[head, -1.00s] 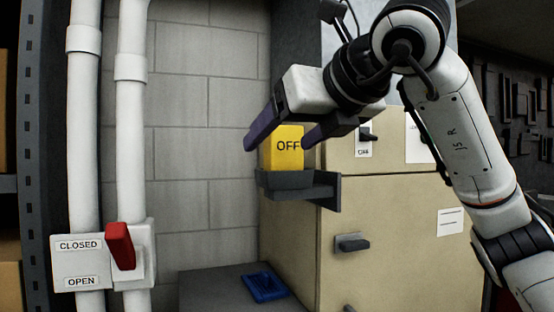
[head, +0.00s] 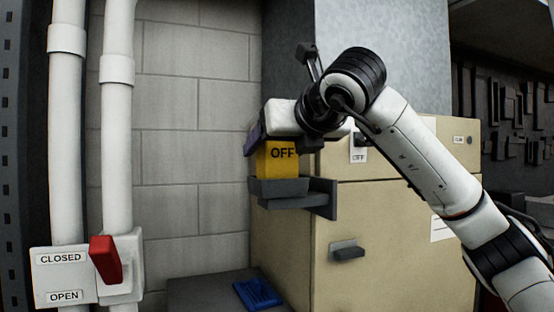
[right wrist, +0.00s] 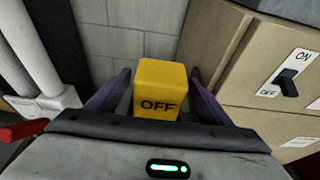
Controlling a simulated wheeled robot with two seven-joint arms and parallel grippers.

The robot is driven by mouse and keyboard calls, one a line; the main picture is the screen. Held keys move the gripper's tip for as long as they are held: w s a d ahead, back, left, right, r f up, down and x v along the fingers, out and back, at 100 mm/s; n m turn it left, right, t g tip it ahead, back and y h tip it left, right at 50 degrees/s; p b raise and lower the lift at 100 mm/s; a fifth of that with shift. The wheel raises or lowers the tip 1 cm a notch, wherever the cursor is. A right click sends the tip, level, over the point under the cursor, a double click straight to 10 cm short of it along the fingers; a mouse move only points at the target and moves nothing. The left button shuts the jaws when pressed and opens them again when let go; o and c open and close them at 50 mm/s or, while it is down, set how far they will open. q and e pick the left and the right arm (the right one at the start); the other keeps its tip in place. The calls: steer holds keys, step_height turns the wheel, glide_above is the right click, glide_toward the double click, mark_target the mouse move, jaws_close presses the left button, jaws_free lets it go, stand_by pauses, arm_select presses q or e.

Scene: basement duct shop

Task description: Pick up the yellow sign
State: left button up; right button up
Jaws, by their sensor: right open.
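The yellow sign (head: 280,161), marked OFF, stands upright in a small grey holder (head: 290,190) on the side of a tan cabinet. It also shows in the right wrist view (right wrist: 160,88), between the two purple fingers. My right gripper (head: 278,146) is at the top of the sign, with its fingers open on either side. In the right wrist view, gaps show between the sign and both fingers (right wrist: 160,95). The sign's lower part is hidden in the holder. My left gripper is not in view.
The tan cabinet (head: 395,235) has a handle (head: 347,250) and an ON/OFF switch (right wrist: 287,82). White pipes and a red lever (head: 105,259) stand at the left. A blue object (head: 258,293) lies on a low dark surface. A block wall is behind.

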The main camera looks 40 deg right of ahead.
steer(key=shift+w, duration=0.1)
steer(key=c, duration=1.1)
steer(key=shift+c, duration=0.3)
